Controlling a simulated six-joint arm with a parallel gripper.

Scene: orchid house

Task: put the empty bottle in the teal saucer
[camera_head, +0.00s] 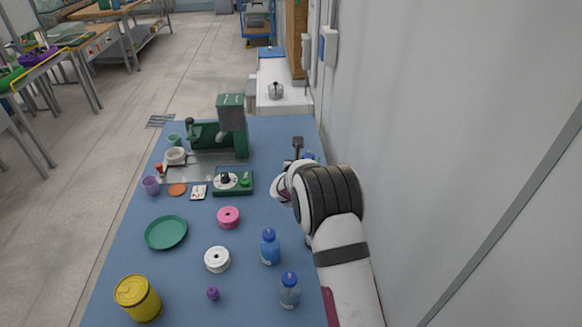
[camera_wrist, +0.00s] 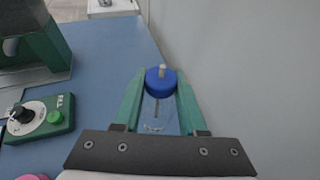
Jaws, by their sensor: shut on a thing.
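A clear bottle with a blue cap (camera_wrist: 160,112) stands between the green fingers of my gripper (camera_wrist: 160,78) in the wrist view. The fingers are shut on its sides, and no liquid shows in it. In the head view my arm mostly hides the gripper and bottle at the table's right edge; a bit of blue (camera_head: 309,156) shows there. Whether the bottle touches the table I cannot tell. The teal saucer (camera_head: 166,232) lies bare at the table's left, well apart from my gripper.
Two other blue-capped bottles, one blue (camera_head: 270,249) and one paler (camera_head: 290,292), stand at front right. Pink (camera_head: 228,217) and white (camera_head: 217,259) spools, a yellow can (camera_head: 138,298) and a green control box (camera_head: 233,182) surround the middle. A wall runs along the right.

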